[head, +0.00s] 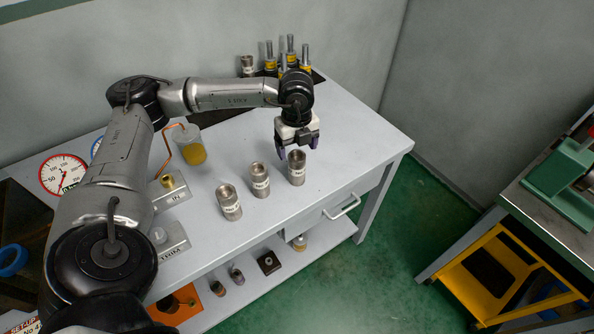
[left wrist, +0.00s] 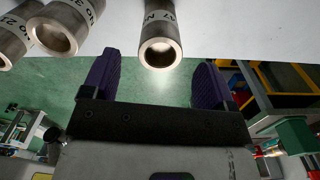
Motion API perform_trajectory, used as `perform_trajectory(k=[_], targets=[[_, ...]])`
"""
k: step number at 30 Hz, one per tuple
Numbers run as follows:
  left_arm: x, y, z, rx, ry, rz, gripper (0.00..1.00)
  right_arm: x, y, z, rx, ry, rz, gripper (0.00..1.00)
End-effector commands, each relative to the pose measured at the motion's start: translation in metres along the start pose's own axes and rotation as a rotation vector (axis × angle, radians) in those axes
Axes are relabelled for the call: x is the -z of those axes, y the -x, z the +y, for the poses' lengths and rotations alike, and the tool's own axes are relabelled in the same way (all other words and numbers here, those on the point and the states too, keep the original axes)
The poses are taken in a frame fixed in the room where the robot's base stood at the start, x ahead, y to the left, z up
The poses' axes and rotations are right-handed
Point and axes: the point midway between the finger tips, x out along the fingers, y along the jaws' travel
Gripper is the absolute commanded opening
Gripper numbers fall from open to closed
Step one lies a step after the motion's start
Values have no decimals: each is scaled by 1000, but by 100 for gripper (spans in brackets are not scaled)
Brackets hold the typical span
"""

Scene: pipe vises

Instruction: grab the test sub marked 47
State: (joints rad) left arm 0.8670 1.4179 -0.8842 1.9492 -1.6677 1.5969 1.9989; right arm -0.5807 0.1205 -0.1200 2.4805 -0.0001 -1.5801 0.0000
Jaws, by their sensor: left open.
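Three silver cylindrical test subs with white label bands stand on the grey bench. In the left wrist view the sub whose upside-down label reads 47 (left wrist: 160,45) lies between the two purple fingers, with clear space on both sides. By its place, it matches the rightmost sub (head: 297,170) in the head view. The other two, the middle sub (head: 260,181) and the left sub (head: 229,203), have labels I cannot fully read. My left gripper (head: 297,146) is open and empty, just behind and above the rightmost sub. My right gripper is out of view.
Yellow-banded fittings (head: 290,52) stand at the bench's back edge. A jar with yellow contents (head: 191,145), copper tubing and a pressure gauge (head: 64,174) are at the left. The bench (head: 350,135) is clear right of the subs. A drawer handle (head: 342,207) juts from the front.

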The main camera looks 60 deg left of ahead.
Motion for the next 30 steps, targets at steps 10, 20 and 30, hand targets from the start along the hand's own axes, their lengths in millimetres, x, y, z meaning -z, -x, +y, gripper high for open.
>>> perform_trajectory(k=[10, 20, 30], targets=[[0, -19, 0, -1, -1, 1, 80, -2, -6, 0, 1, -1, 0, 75], [0, -55, 0, -1, -1, 1, 80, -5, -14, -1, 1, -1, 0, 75], [0, -55, 0, 0, -1, 1, 67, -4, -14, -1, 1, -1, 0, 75]])
